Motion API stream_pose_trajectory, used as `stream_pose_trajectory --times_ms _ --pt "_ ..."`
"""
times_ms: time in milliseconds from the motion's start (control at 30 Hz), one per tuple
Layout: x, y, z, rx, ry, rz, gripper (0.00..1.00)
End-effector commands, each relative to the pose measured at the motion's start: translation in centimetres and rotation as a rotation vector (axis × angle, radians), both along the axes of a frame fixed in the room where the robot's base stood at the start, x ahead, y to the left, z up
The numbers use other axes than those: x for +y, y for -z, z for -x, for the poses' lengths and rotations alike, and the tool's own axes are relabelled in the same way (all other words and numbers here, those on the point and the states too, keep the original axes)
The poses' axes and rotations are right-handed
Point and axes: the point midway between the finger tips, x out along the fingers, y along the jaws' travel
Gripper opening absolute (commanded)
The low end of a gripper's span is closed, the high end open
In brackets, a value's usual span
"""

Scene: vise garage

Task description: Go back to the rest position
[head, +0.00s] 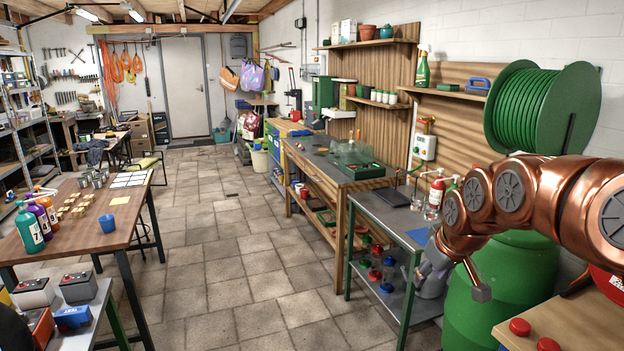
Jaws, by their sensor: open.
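My copper-coloured arm reaches in from the right edge in the head view. My gripper (453,280) is at its left end, pointing down, with its grey fingers spread open. I see nothing held between them. Grey parts behind the fingers make the left finger's outline hard to tell.
A wooden workbench (335,180) stands along the right wall. A green hose reel (543,108) is above my arm. A wooden surface with red knobs (570,325) is at lower right. A table with bottles (85,215) is on the left. The tiled floor (225,240) between is clear.

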Motion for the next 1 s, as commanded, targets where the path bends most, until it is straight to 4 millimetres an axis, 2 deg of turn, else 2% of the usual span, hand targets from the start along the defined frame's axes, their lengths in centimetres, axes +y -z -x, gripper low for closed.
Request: stream_pose_trajectory --times_ms 33,233,500,600,700,800,1000 --pt "1.1 0.6 2.4 0.042 0.000 -0.003 0.47" --pt "4.1 3.6 11.9 0.218 0.050 -0.016 0.47" --pt "5.6 7.7 25.1 0.453 0.190 -0.016 0.47" --pt "5.7 9.1 29.4 0.530 0.250 -0.015 0.47" --pt "5.9 9.9 32.4 0.584 0.299 -0.016 0.47" --pt "6.0 10.5 34.3 0.618 0.330 -0.019 0.47" --pt "6.0 10.7 35.2 0.634 0.348 -0.022 0.47"
